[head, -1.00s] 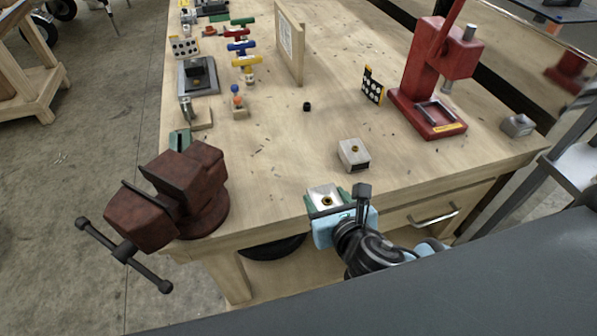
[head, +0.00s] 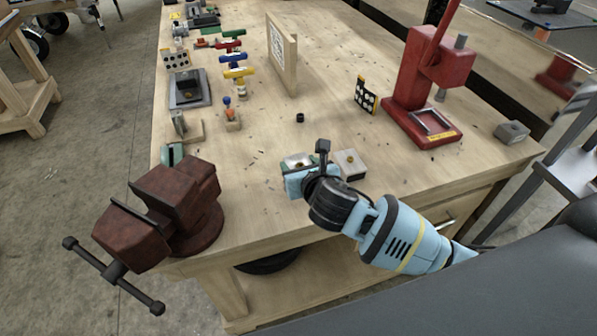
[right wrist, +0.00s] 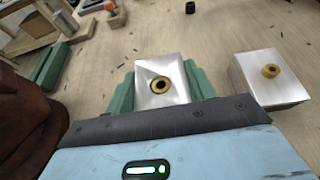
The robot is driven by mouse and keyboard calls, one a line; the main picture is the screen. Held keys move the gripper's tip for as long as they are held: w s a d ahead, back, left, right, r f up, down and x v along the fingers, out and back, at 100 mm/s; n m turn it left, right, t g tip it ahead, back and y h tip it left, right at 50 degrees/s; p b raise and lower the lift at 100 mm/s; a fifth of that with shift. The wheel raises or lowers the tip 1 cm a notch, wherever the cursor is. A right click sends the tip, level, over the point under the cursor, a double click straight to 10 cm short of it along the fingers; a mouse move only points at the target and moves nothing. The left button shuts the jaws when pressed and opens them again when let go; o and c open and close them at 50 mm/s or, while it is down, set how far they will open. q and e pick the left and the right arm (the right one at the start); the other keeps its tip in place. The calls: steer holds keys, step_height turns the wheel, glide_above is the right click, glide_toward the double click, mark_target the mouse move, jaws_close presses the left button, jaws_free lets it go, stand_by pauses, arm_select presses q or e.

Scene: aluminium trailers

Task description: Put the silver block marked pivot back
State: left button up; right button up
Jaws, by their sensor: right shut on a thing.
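My right gripper (head: 298,167) is shut on a silver block (head: 299,159) with a brass-ringed hole in its top. In the right wrist view this block (right wrist: 163,95) sits between the green fingers (right wrist: 160,90). A second silver block (head: 349,163), also with a brass piece on top, stands on the table just right of the gripper, apart from it. It also shows in the right wrist view (right wrist: 272,88). I cannot read a pivot marking on either block. Whether the held block touches the table is hidden. My left gripper is not in view.
A dark red vise (head: 170,210) stands at the table's near left corner. A red press (head: 425,90) stands at the right, with a dotted card (head: 366,95) beside it. A wooden upright board (head: 283,55) is further back. The wooden table (head: 260,130) is mostly clear mid-surface.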

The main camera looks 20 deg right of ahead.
steer(key=shift+w+r, duration=0.1)
steer(key=shift+w, duration=0.25)
step_height(320, 180, down, 4)
steer(key=shift+w+r+b, duration=0.1)
steer(key=shift+r+b, duration=0.05)
steer(key=shift+b, duration=0.15)
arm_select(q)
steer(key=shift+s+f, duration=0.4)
arm_select(e)
steer(key=shift+r, duration=0.1)
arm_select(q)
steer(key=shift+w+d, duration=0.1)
arm_select(e)
steer(key=o, duration=1.2)
steer(key=shift+f, duration=0.25)
steer(key=shift+r, duration=0.2)
steer(key=p+v, duration=0.1)
steer(key=v, duration=1)
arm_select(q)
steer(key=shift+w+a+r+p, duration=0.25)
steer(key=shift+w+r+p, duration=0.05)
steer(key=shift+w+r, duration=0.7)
arm_select(e)
steer(key=shift+s+r, duration=0.1)
steer(key=shift+s, duration=0.4)
